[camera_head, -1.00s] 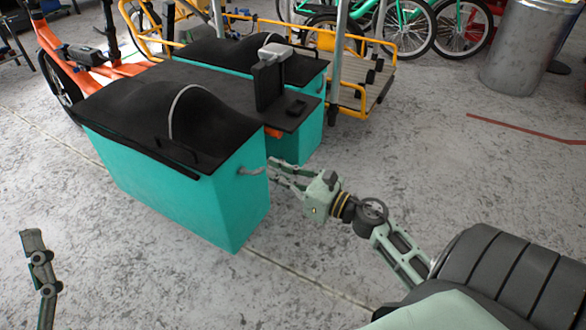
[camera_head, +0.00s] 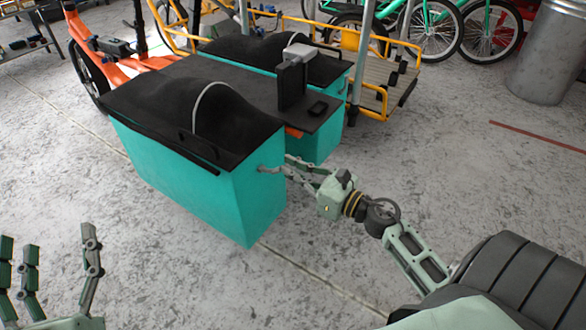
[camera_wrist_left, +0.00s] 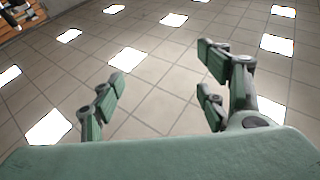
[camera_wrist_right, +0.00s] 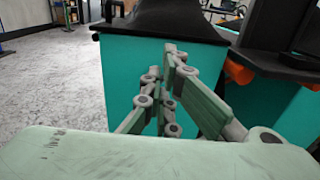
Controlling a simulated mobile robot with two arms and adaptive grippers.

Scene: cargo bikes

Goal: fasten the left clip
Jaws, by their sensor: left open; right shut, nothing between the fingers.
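A teal cargo box (camera_head: 190,180) with a black cover (camera_head: 185,105) stands at the left of the head view. A small dark strap or clip (camera_head: 184,139) lies at the cover's near side; whether it is fastened, I cannot tell. A small grey piece (camera_head: 269,169) shows at the box's right end, beside my right gripper (camera_head: 290,166); I cannot tell if it is a clip or a fingertip. In the right wrist view, my right gripper (camera_wrist_right: 168,62) is shut and empty before the teal box (camera_wrist_right: 125,75).
A second teal box (camera_head: 318,142) stands behind, with a grey and black seat-like part (camera_head: 293,78) between. A yellow-railed cargo rack (camera_head: 375,75), bicycles and a metal bin (camera_head: 545,50) are further back. The concrete floor (camera_head: 450,150) at right is open.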

